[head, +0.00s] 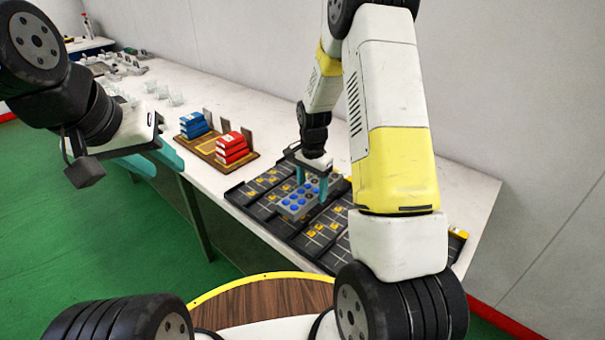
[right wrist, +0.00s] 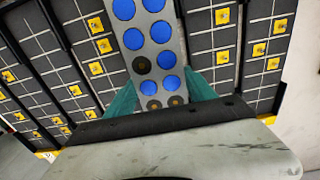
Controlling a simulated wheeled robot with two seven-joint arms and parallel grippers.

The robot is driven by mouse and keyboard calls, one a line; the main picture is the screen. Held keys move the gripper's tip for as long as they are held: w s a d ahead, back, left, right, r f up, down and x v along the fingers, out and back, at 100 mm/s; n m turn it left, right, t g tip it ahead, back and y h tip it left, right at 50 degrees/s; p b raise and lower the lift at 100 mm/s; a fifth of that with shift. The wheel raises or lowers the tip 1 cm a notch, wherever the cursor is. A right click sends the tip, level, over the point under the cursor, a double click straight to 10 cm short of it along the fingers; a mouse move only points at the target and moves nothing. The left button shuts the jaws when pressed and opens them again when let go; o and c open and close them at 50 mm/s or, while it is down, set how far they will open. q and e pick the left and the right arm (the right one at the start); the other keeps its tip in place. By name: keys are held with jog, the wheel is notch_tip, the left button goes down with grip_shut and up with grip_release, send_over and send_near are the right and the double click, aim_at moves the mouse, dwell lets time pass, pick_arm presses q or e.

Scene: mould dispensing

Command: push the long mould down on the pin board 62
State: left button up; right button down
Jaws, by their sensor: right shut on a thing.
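The long mould (head: 293,208) is a grey block with rows of round cups, most of them blue and a few dark. It also shows in the right wrist view (right wrist: 151,35), running away from the gripper. My right gripper (head: 311,186) has its teal fingers on both sides of the mould and is shut on it; the fingers also show in the right wrist view (right wrist: 160,92). The mould is over the black pin boards (head: 328,238); whether it is seated or slightly above cannot be told. The number 62 is not legible. My left gripper (head: 163,163) is empty, its teal fingers apart, left of the table.
Several black boards with white lines and yellow squares (right wrist: 103,46) lie side by side around the mould. A brown tray (head: 204,146) with blue boxes (head: 194,125) and red boxes (head: 232,148) stands behind. Small clear pieces (head: 163,91) sit farther back. A wall borders the table's right side.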

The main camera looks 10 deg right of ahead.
aim_at(311, 188)
jog(key=shift+f, duration=1.35)
jog(key=shift+r, duration=0.1)
dwell(0.5)
jog(key=shift+r, duration=3.7)
jog(key=shift+w, duration=0.1)
